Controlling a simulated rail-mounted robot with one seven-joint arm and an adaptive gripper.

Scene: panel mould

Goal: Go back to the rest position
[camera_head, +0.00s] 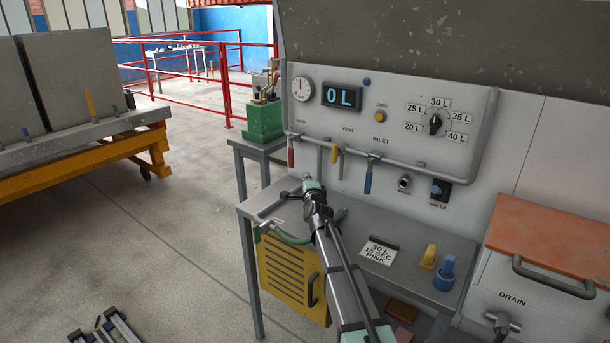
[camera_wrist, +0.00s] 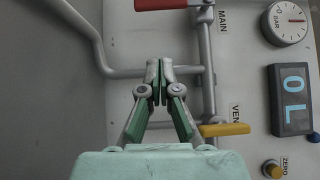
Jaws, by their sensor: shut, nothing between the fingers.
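My gripper (camera_head: 309,183) is in front of the lower left part of the control panel (camera_head: 400,80), above the grey bench (camera_head: 385,240). In the wrist view the fingertips (camera_wrist: 160,72) meet with nothing between them. A grey pipe runs behind them there; I cannot tell the gap. The red MAIN handle (camera_wrist: 160,4) is beyond the fingertips at the top, and the yellow VENT handle (camera_wrist: 224,129) is to their right. The display (camera_head: 342,96) reads 0 L.
A card (camera_head: 379,250) reading 30 L, 15 SEC, PINK lies on the bench near a yellow piece (camera_head: 428,256) and a blue piece (camera_head: 444,274). A green unit (camera_head: 263,121) stands behind left. Open floor (camera_head: 150,230) lies left, beside an orange-framed cart (camera_head: 85,158).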

